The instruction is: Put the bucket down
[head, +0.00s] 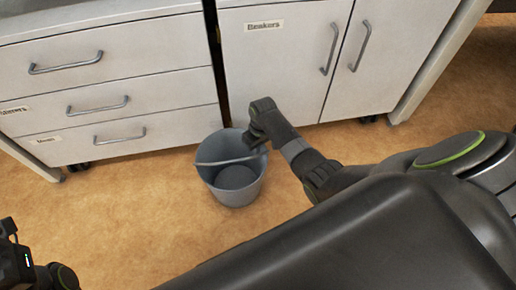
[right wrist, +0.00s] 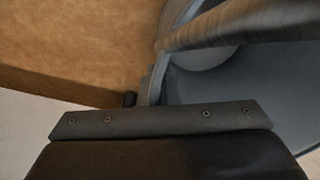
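The grey bucket (head: 234,190) stands upright in the head view, in front of the cabinets, and looks to be at floor level. Its handle (head: 222,162) lies across its opening. My right gripper (head: 256,140) is at the bucket's far right rim, close to the handle's right end. Its fingers are dark and overlap the rim, so I cannot tell whether they are shut on it. My left gripper (head: 14,255) is at the lower left, far from the bucket.
A white drawer unit (head: 110,65) and a cabinet labelled Beakers (head: 275,65) stand just behind the bucket, with a dark gap between them. The brown floor (head: 130,215) is clear left of and in front of the bucket.

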